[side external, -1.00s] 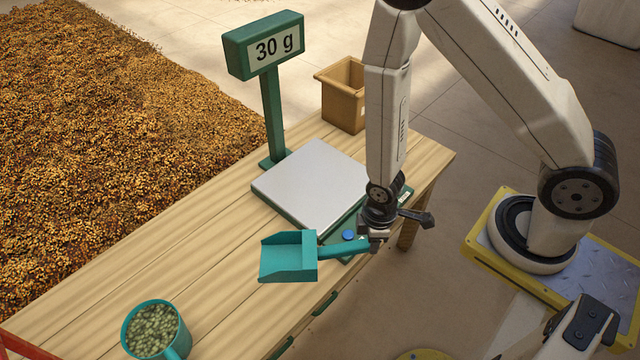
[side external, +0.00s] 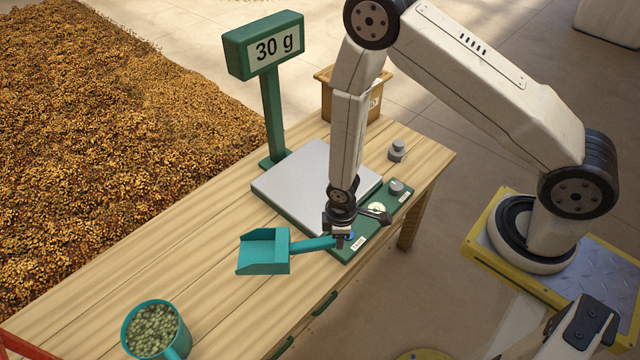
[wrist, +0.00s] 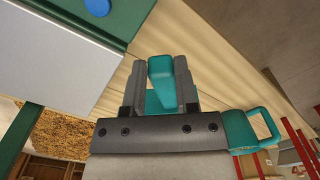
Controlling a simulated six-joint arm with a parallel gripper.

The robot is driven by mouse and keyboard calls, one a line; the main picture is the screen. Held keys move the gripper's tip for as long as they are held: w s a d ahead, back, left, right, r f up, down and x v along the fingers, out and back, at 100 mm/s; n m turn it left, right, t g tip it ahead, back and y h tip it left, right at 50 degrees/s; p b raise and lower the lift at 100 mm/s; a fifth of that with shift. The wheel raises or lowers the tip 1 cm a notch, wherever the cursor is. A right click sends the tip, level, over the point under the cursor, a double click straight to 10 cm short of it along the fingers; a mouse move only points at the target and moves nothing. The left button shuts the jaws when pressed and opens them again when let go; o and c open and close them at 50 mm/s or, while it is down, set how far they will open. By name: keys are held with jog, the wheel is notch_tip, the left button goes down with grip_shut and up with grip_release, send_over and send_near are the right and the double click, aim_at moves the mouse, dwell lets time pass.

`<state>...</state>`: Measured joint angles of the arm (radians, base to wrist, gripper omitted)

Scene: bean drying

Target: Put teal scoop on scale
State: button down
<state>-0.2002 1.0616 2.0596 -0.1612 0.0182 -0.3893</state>
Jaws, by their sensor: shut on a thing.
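The teal scoop (side external: 264,254) is in my gripper (side external: 341,240), which is shut on the end of its handle. In the side view the scoop's pan points left, over the wooden table in front of the scale; its exact height is hard to tell. In the wrist view the teal handle (wrist: 161,70) lies between the two fingers of my gripper (wrist: 160,85). The scale has a bare grey plate (side external: 300,180) on a green base, and its display (side external: 267,46) on a post reads 30 g. My gripper is by the base's front edge, hiding part of it.
A teal mug (side external: 152,328) of greenish beans stands at the table's near left. A brown box (side external: 345,96) stands behind. The table left of the scale is clear.

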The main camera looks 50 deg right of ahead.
jog(key=shift+w+a+f, duration=0.15)
jog(key=shift+w+f, duration=0.75)
jog(key=shift+f, duration=0.2)
jog(key=shift+w+f, duration=0.2)
jog(key=shift+f, duration=1.75)
jog(key=shift+c, duration=1.8)
grip_release()
